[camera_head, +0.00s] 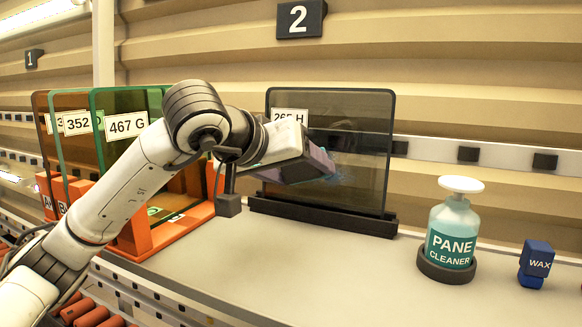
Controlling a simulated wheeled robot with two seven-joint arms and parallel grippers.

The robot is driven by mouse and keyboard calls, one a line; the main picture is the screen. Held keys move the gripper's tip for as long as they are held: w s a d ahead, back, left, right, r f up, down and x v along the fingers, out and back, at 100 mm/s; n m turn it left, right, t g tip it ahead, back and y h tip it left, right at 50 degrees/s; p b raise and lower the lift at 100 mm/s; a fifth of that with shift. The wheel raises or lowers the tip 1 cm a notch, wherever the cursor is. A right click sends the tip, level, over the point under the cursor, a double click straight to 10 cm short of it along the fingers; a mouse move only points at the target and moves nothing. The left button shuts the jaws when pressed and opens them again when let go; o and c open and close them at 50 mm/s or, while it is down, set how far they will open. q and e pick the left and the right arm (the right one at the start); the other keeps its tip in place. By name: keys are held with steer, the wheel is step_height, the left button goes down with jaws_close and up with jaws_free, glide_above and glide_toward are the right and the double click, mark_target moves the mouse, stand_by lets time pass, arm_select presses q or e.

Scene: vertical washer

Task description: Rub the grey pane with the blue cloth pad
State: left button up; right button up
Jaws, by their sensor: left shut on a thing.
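The grey pane (362,130) stands upright in a dark base (330,216) on the bench, with a label ending in H partly covered by my arm. My left gripper (312,165) reaches in from the left to the front of the pane. It is shut on a pad, the blue cloth pad (328,163), of which only a narrow bluish edge shows at the pane's surface. A faint bluish patch shows on the glass beside it. I cannot tell for sure whether the pad touches the glass. My right gripper is out of view.
Orange racks (165,232) hold several tinted panes at the left, including a green one (97,100). A pane cleaner bottle (452,235) and a blue wax block (536,262) stand at the right. The bench front (330,285) is clear.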

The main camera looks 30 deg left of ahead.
arm_select(q)
steer(key=shift+w+d+p, duration=0.15)
steer(key=shift+d+p, duration=0.05)
steer(key=shift+d, duration=1.1)
steer(key=shift+w+d+p, duration=0.1)
steer(key=shift+d+p, duration=0.05)
steer(key=shift+d, duration=2.9)
steer(key=shift+w+r, duration=0.1)
steer(key=shift+w+a+b, duration=0.1)
steer(key=shift+a+b, duration=0.2)
steer(key=shift+a, duration=0.9)
steer(key=shift+s+a+b, duration=0.15)
steer(key=shift+a+b, duration=0.2)
steer(key=shift+a, duration=1.05)
steer(key=shift+s+a+b, duration=0.2)
steer(key=shift+a+b, duration=0.1)
steer(key=shift+a, duration=1.05)
steer(key=shift+s+a+b, duration=0.15)
steer(key=shift+a+b, duration=0.2)
steer(key=shift+a, duration=1.05)
